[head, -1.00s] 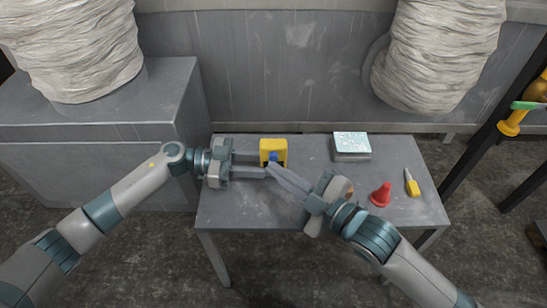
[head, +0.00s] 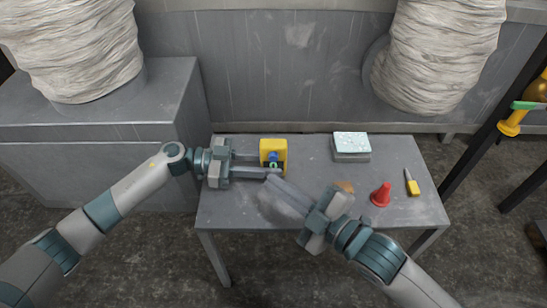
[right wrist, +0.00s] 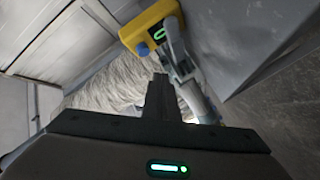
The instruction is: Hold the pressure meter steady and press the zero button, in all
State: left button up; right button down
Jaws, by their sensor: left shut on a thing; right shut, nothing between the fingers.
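The pressure meter (head: 273,145) is a yellow block near the back left of the table. It has a blue button (right wrist: 143,49) and a green-lit display (right wrist: 159,33), and it also shows in the right wrist view (right wrist: 150,24). My left gripper (head: 263,163) is shut on the meter from the left; its fingers hide part of the lower side. My right gripper (head: 270,182) is shut and empty, its tips just in front of the meter and apart from it. The closed fingers also show in the right wrist view (right wrist: 158,80), below the button.
A grey box with a pale speckled top (head: 351,146) stands at the table's back. A red cone (head: 381,194) and a yellow-handled tool (head: 412,184) lie to the right. A small brown item (head: 344,186) is beside my right gripper. The table (head: 235,205) is bare at front left.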

jog(key=shift+s, duration=1.05)
pick_arm(q)
jog(key=o, duration=0.9)
jog(key=shift+c, duration=0.2)
jog(key=a, duration=0.8)
jog(key=a+r, duration=0.1)
jog(key=a, duration=0.3)
jog(key=shift+r, duration=0.1)
pick_arm(e)
jog(key=shift+s, duration=0.1)
